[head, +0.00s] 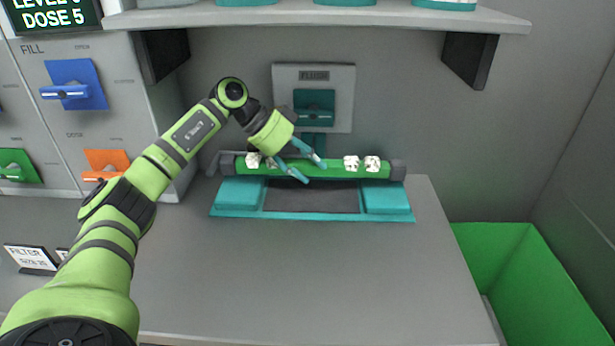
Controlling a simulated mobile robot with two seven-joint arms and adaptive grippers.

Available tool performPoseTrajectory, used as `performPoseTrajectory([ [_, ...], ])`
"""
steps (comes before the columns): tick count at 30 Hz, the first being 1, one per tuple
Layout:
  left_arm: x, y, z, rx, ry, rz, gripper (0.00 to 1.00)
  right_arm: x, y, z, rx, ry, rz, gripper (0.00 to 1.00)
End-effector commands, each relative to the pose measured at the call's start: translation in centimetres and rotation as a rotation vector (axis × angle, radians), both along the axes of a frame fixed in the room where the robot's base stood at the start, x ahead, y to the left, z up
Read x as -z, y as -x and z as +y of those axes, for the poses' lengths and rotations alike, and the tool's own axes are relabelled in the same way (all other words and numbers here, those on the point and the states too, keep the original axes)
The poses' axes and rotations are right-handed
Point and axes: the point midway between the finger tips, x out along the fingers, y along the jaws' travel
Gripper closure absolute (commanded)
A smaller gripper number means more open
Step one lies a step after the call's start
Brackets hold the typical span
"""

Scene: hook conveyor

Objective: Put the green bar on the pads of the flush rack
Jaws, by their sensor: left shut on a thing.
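The green bar (255,171) has dark end caps and white pieces on its top near both ends. It lies level, left to right, at the back edge of the flush rack (310,215). The rack has a raised teal pad at the left (240,193) and another at the right (387,198). The bar's ends are over the rear of these pads; I cannot tell whether they touch. My left gripper (307,172) is shut on the green bar near its middle, its teal fingers angled down across it. My right gripper is not in view.
A grey plate marked FLUSH (314,80) with a teal fitting is on the wall behind the rack. A shelf (320,18) overhangs above. Cabinets with coloured handles (74,85) stand at left, a green bin (510,270) at right. The counter in front is clear.

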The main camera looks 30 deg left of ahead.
Motion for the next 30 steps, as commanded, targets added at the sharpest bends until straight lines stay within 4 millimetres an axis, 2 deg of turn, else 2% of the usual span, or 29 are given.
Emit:
performPoseTrajectory([
  [4, 1.0, 0.0, 0.0, 0.0, 0.002, -0.001, 1.0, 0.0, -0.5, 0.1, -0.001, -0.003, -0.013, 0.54],
  [9, 3.5, 0.0, 0.0, -0.001, 0.002, 0.0, 1.0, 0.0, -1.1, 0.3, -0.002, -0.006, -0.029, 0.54],
  [17, 3.9, -0.3, 0.2, -0.001, 0.001, -0.004, 1.0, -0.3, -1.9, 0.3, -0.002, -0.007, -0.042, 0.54],
  [18, 4.1, -0.3, 0.2, -0.001, -0.001, 0.0, 0.36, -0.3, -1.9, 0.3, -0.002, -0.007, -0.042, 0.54],
  [19, 4.1, -0.3, 0.2, -0.001, -0.001, 0.0, 0.29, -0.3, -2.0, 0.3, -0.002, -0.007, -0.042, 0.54],
  [30, 3.9, -0.2, 0.4, -0.002, 0.0, -0.001, 0.29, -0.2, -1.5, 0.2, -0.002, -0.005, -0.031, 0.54],
])
